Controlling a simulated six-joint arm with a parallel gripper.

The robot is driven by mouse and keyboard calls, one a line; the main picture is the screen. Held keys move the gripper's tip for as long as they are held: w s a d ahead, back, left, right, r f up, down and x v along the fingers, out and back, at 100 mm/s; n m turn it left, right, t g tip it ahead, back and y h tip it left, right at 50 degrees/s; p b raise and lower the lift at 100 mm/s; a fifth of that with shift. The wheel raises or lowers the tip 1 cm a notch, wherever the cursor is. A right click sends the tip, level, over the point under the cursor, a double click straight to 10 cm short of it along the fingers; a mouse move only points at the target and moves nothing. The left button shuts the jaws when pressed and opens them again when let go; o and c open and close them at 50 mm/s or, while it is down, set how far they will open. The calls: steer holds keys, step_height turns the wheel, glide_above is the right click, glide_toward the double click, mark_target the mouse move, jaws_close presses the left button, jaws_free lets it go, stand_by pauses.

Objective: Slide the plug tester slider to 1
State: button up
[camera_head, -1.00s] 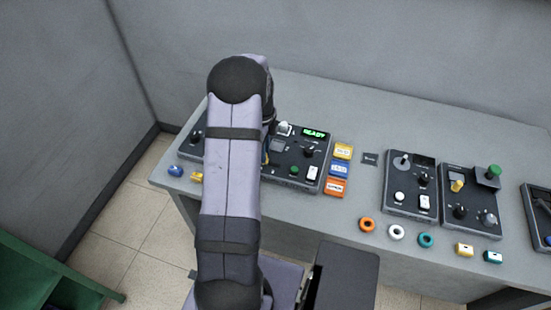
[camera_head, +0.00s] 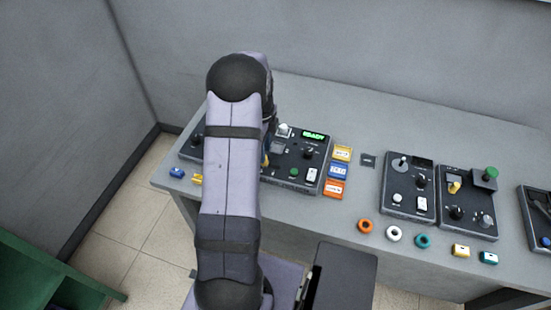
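A black control panel (camera_head: 312,172) with a green lit READY display (camera_head: 313,135) stands on the table, partly behind my arm. It carries a dark knob, a green button (camera_head: 294,172) and a white switch (camera_head: 311,174). Another dark panel (camera_head: 190,148) shows at the left, mostly covered by my arm. I cannot tell which panel is the plug tester, and I cannot make out its slider. My gripper is hidden behind my arm, which reaches over the left part of the table.
Yellow, blue and orange labelled blocks (camera_head: 337,171) lie right of the READY panel. Two more panels (camera_head: 409,185) stand further right, another at the right edge. Orange, white and teal rings (camera_head: 394,233) lie near the front edge. The table's back right (camera_head: 430,135) is clear.

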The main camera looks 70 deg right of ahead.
steer(key=shift+r+p, duration=1.65)
steer(key=shift+r, duration=0.7)
steer(key=n, duration=0.6)
steer(key=shift+d, duration=0.2)
steer(key=shift+a+f+n, duration=0.25)
steer(key=shift+n, duration=0.85)
steer(key=s+a+f+n+y, duration=0.2)
steer(key=a+f+n+y, duration=0.1)
steer(key=a+n, duration=1.1)
steer(key=w+a+r+n+h, duration=0.1)
steer(key=w+a+r+n, duration=0.2)
steer(key=a, duration=0.7)
steer(key=w+a+r+n+h, duration=0.1)
steer(key=w+a+r+n, duration=0.3)
steer(key=a, duration=0.7)
steer(key=w+a+r+n+h, duration=0.1)
steer(key=w+a+r+n, duration=0.3)
steer(key=a, duration=0.6)
steer(key=w+n, duration=0.1)
steer(key=n, duration=0.1)
steer(key=shift+w+a+n, duration=0.3)
steer(key=shift+n, duration=0.1)
